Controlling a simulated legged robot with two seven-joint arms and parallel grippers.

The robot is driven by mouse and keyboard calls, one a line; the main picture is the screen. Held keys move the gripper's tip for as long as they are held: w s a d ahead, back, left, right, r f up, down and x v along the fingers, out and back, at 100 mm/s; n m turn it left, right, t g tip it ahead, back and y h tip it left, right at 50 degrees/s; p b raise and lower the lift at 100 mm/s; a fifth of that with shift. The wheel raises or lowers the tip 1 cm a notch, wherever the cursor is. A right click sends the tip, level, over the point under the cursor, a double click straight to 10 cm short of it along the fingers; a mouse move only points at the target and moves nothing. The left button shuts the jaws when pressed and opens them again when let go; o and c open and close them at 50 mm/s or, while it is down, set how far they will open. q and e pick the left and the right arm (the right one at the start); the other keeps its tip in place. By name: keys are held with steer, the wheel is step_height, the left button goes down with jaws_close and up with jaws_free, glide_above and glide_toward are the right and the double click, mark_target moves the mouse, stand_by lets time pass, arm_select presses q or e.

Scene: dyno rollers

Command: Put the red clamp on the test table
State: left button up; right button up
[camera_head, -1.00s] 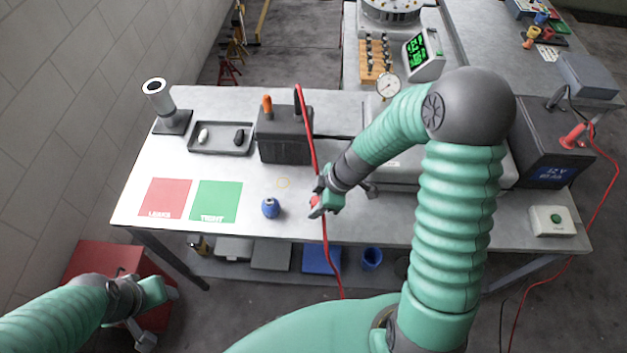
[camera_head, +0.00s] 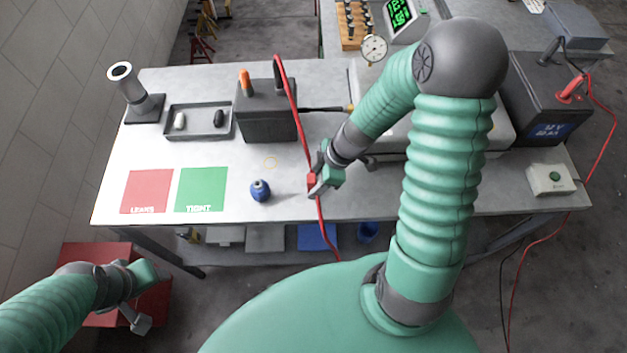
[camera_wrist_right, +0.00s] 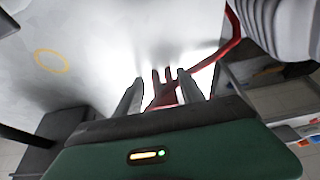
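The red clamp (camera_head: 312,180) is at my right gripper's fingertips, over the front part of the grey test table (camera_head: 225,80). My right gripper (camera_head: 317,183) has a finger on each side of it; in the right wrist view the clamp (camera_wrist_right: 165,93) fills most of the gap between the fingers and looks gripped. Whether it touches the tabletop I cannot tell. A red cable (camera_head: 294,115) runs past the gripper and down over the front edge. My left gripper (camera_head: 138,300) is low at the left, off the table; its finger opening is unclear.
A dark battery box (camera_head: 266,118) with an orange post stands behind the clamp. A blue round object (camera_head: 260,191), a green panel (camera_head: 203,189) and a red panel (camera_head: 148,191) are left of it. A 12 V box (camera_head: 540,105) and a green-button box (camera_head: 551,180) are at the right.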

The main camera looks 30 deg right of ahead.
steer(key=shift+w+a, duration=0.1)
steer(key=shift+a, duration=0.35)
steer(key=shift+w+a+r, duration=0.1)
steer(key=shift+a+r, duration=0.05)
steer(key=shift+a, duration=0.15)
steer(key=shift+a+r+p, duration=0.2)
steer(key=shift+r+p, duration=0.15)
steer(key=shift+r, duration=0.35)
steer(key=d+f+v, duration=0.1)
steer(key=v, duration=1)
arm_select(q)
steer(key=shift+w+a+r+p, duration=0.1)
steer(key=shift+a+r+p, duration=0.35)
steer(key=shift+a+r, duration=0.2)
arm_select(e)
steer(key=s+a+m+h, duration=0.2)
steer(key=a+m+h, duration=0.2)
steer(key=a+m, duration=0.4)
steer(key=shift+a+f+m, duration=0.35)
steer(key=shift+f+m, duration=0.05)
steer(key=shift+m, duration=1.4)
steer(key=shift+s, duration=0.15)
